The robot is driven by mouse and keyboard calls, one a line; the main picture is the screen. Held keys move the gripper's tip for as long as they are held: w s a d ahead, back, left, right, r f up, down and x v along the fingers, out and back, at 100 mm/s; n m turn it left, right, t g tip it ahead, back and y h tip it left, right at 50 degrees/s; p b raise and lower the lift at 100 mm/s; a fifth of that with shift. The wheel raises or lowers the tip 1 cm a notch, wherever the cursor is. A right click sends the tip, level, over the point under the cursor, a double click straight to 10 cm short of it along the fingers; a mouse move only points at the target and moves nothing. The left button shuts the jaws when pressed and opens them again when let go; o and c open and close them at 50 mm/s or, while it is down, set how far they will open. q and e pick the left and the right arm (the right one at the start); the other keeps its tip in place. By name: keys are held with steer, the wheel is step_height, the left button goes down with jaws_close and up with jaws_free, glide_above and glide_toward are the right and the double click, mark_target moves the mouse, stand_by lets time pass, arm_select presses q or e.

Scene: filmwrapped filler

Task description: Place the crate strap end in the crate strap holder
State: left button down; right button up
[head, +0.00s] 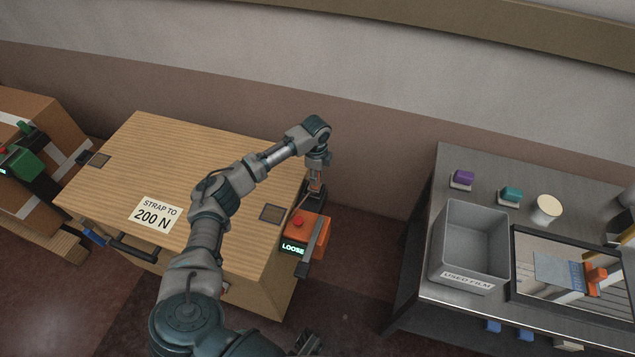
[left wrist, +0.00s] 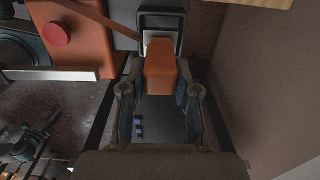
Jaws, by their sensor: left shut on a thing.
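My left gripper (head: 317,184) is at the right side of the wooden crate (head: 180,170), pointing down behind the orange tensioner. In the left wrist view its fingers (left wrist: 160,88) are shut on the orange block of the crate strap end (left wrist: 161,68). A black open frame (left wrist: 161,18) with a pale plate lies just beyond the block; it looks like the strap holder. I cannot tell whether the block touches it. The orange tensioner (head: 310,236) has a red button and a display reading LOOSE. A dark part at the bottom edge (head: 307,343) looks like my right gripper.
Floor is open between crate and table. Another strapped box (head: 35,125) stands at far left.

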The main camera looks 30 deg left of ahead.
arm_select(q)
steer(key=shift+w+a+f, duration=0.1)
steer(key=shift+a+f, duration=0.05)
steer(key=shift+f, duration=0.15)
steer(key=f, duration=0.1)
steer(key=a+f, duration=0.1)
steer(key=f, duration=0.1)
steer(key=shift+f+b, duration=0.25)
steer(key=shift+b, duration=0.1)
steer(key=shift+d+r, duration=0.1)
steer(key=shift+d, duration=0.2)
steer(key=c, duration=1)
jaws_free()
steer(key=shift+d, duration=0.15)
steer(key=shift+o, duration=0.8)
steer(key=shift+d+r, duration=0.1)
steer(key=shift+d, duration=0.05)
arm_select(e)
steer(key=shift+w+a+r, duration=0.1)
steer(key=shift+w+r, duration=0.15)
steer(key=shift+r, duration=0.75)
